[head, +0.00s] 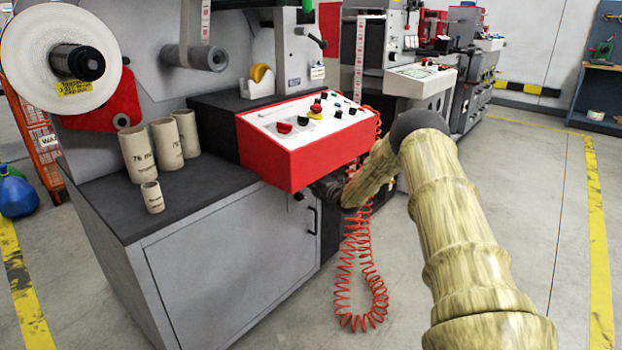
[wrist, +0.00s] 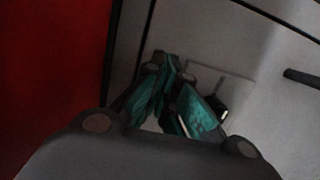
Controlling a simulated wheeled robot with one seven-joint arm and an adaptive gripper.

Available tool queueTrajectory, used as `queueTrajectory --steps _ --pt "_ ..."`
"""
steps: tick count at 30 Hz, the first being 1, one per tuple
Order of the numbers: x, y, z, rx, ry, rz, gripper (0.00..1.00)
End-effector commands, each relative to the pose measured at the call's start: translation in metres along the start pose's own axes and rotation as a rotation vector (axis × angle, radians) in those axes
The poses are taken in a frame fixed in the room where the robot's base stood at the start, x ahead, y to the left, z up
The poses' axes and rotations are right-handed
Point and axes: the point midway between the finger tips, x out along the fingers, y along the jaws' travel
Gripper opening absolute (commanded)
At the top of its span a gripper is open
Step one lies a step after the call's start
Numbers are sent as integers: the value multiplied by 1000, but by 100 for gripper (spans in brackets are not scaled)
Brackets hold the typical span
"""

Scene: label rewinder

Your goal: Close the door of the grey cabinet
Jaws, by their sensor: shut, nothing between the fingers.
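The grey cabinet (head: 115,262) stands at the left under a dark worktop. Its door (head: 230,255) appears flush or nearly flush with the front in the head view; a small gap cannot be ruled out. The door's dark handle (head: 313,216) is near its right edge. My gripper (head: 322,190) is beside the upper right corner of the door, just under the red control box, partly hidden. In the wrist view my gripper (wrist: 178,100) is shut and empty, its teal fingers in front of a pale grey surface. Whether it touches that surface cannot be told.
The red control box (head: 305,145) overhangs close above my gripper. An orange coiled cable (head: 350,270) hangs down right of the cabinet. Several cardboard cores (head: 138,155) stand on the worktop (head: 210,185). The floor in front of the cabinet is clear.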

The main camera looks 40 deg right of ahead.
Motion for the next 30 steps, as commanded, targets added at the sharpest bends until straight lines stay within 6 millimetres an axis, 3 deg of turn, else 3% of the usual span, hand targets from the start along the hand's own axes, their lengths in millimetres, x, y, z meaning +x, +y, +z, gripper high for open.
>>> queueTrajectory --steps 9,15,22,30 --pt "-65 -5 21 3 -11 -12 0" --pt "-96 -6 26 1 -11 -14 0" --pt "-114 -9 29 1 -9 -14 0" --pt "-116 -10 27 3 -7 -15 0"
